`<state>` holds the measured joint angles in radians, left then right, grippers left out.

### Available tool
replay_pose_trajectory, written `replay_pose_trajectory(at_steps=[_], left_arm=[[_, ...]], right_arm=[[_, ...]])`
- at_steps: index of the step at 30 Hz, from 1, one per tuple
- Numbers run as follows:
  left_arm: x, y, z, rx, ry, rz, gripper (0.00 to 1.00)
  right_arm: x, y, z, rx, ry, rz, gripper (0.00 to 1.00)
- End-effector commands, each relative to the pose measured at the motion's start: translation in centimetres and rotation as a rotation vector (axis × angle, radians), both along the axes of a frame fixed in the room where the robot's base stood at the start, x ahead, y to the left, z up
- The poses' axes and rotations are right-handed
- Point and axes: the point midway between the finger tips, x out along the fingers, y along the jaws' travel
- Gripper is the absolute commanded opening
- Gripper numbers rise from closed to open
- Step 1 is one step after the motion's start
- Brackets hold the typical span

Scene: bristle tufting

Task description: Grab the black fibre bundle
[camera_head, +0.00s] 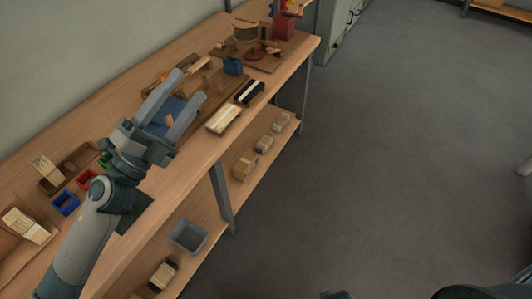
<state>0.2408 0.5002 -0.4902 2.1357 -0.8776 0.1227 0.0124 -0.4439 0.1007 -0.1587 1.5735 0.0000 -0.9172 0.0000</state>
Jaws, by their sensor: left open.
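The black fibre bundle (250,92) appears to be the dark striped item lying near the front edge of the workbench (195,157); a light strip shows along it. My left gripper (188,85) is over the bench, to the left of the bundle and apart from it. Its two grey fingers are spread, with nothing held between them. A blue item (166,112) shows behind the fingers and is partly hidden by them. My right gripper is not in view.
A pale bundle or block (223,119) lies close to the black one, at the bench edge. A blue holder (233,65) stands behind. Small red (87,178) and blue (66,203) bins sit left. A lower shelf holds a grey bin (188,236).

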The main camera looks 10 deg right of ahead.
Motion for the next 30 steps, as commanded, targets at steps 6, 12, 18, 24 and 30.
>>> replay_pose_trajectory(at_steps=[6,12,18,24,30], left_arm=[[-2.5,-4.3,-1.5,0.435,-0.309,-0.266,0.58],[-2.8,-2.7,-7.2,0.89,-0.467,-0.483,0.58],[-0.4,5.4,-12.4,1.378,-0.478,-0.661,0.58],[2.3,17.7,-13.5,1.825,-0.321,-0.783,0.58],[2.8,26.9,-11.6,2.082,-0.122,-0.84,0.58]], right_arm=[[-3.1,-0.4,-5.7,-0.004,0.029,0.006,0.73],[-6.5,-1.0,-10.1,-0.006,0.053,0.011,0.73],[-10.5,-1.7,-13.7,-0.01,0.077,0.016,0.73],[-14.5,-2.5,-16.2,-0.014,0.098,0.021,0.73],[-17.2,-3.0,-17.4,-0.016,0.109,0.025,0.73]])
